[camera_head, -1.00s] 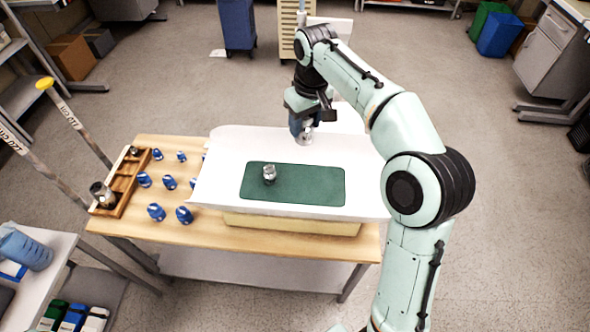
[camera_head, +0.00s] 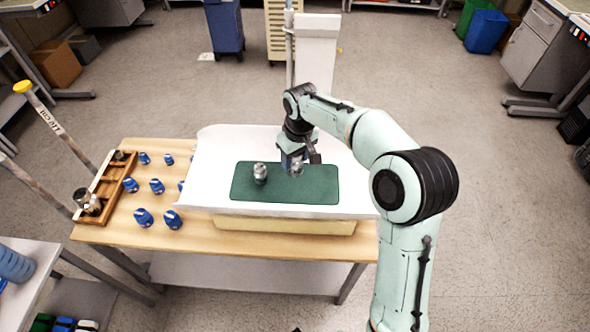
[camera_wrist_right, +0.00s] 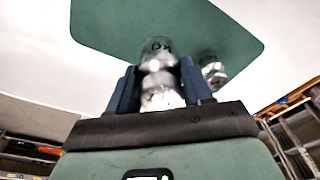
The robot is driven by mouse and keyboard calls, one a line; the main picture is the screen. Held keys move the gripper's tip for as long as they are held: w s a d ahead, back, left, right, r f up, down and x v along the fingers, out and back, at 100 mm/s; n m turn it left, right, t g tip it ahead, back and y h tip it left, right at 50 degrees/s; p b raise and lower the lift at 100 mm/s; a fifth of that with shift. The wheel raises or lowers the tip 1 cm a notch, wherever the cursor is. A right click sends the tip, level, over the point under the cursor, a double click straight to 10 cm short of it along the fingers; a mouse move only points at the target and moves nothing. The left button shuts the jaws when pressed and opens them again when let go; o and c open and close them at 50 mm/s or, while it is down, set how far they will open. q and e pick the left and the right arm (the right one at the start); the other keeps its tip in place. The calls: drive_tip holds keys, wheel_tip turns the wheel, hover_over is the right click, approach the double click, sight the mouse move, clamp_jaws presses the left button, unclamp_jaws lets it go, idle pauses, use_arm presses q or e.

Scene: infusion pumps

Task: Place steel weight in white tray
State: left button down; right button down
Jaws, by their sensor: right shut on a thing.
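My right gripper (camera_head: 292,164) is shut on a shiny steel weight (camera_head: 298,170), held over the back right part of the green mat in the white tray (camera_head: 213,165). In the right wrist view the held weight (camera_wrist_right: 160,80) stands between the two dark blue fingers, with the mat (camera_wrist_right: 110,25) beyond it. I cannot tell whether its base touches the mat. A second steel weight (camera_head: 260,174) stands upright on the mat, left of the gripper; it also shows in the right wrist view (camera_wrist_right: 213,72), apart from the fingers. My left gripper is out of view.
Several blue weights (camera_head: 157,187) stand on the wooden table (camera_head: 200,236) left of the tray. A wooden rack (camera_head: 103,185) holding metal weights lies at the table's left edge. A pole (camera_head: 290,60) stands behind the tray. The mat's right part is clear.

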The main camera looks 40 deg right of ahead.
sight(295, 169)
drive_tip(key=shift+f, duration=2.3)
drive_tip(key=shift+b, duration=0.3)
drive_tip(key=c, duration=0.9)
unclamp_jaws()
drive_tip(key=shift+f, duration=0.25)
drive_tip(key=o, duration=0.4)
drive_tip(key=shift+o, duration=0.2)
drive_tip(key=r, duration=0.4)
drive_tip(key=s+r+p, duration=0.1)
drive_tip(key=r, duration=0.7)
drive_tip(key=shift+s+a+r, duration=0.1)
drive_tip(key=shift+s+r, duration=0.05)
drive_tip(key=shift+s, duration=0.05)
